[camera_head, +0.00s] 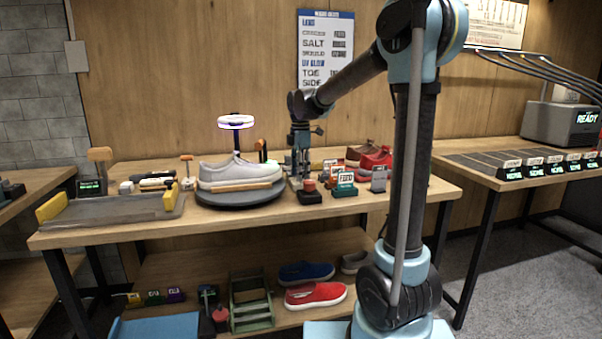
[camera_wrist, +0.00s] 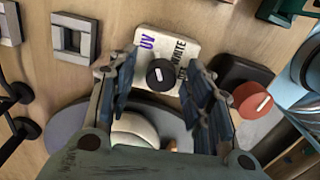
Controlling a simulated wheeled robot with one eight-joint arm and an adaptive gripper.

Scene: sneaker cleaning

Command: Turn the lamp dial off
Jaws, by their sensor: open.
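The lamp dial, a black round knob (camera_wrist: 158,80) with a short white mark, sits on a white plate (camera_wrist: 148,42). The plate reads "UV" and "WHITE"; a third label is partly hidden. I cannot tell which label the mark points to. My gripper (camera_wrist: 163,68) is open, with a finger on each side of the knob and visible gaps between. In the head view my gripper (camera_head: 301,165) points down at the table beside the turntable, and the dial is hidden there. The ring lamp (camera_head: 236,121) glows white-violet above a pale sneaker (camera_head: 238,171).
The grey turntable (camera_head: 240,195) lies close to my gripper's left. A red button (camera_wrist: 252,100) on a black base is close to the right finger in the wrist view. Red and brown shoes (camera_head: 376,160) and small sign blocks crowd the table's right side.

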